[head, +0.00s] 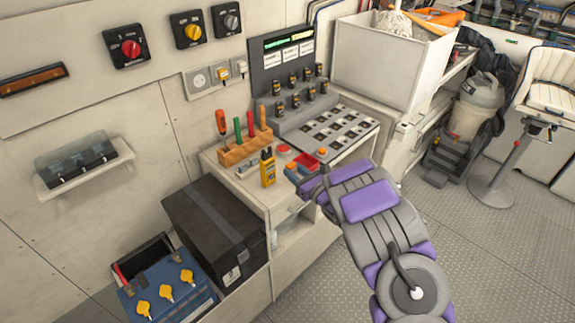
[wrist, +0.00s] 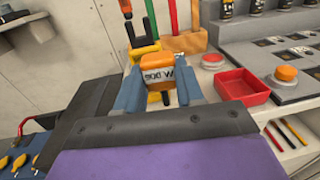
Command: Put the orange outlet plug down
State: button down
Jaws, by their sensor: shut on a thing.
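The orange outlet plug (wrist: 157,68) is an orange block with dark lettering on its pale front. My gripper (wrist: 157,82) is shut on it, one blue finger on each side, in the wrist view. I cannot tell whether the plug touches the bench. The plug's underside is hidden.
A yellow meter (head: 267,169) stands close, left of the plug. A wooden rack (head: 240,150) of tools is behind. A red tray (wrist: 243,87) and an orange button (wrist: 286,74) are to the right. A black box (head: 215,232) stands lower left of the bench.

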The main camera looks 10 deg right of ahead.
jog(key=shift+n+g+y, duration=0.5)
jog(key=shift+n+y, duration=0.1)
jog(key=shift+y, duration=0.2)
jog(key=w+f, duration=0.1)
jog(key=w, duration=0.3)
jog(key=w+f+b, duration=0.1)
jog(key=w, duration=0.3)
jog(key=w+f, duration=0.1)
jog(key=w, duration=0.4)
jog(key=shift+w+d, duration=0.1)
jog(key=shift+d, duration=0.2)
notch_tip(320, 180, down, 4)
jog(key=shift+w+r+b, duration=0.1)
jog(key=shift+r+b, duration=0.05)
jog(key=shift+b, duration=0.55)
jog(key=shift+r, duration=0.15)
jog(key=shift+f+b, duration=0.3)
jog(key=shift+b, duration=0.1)
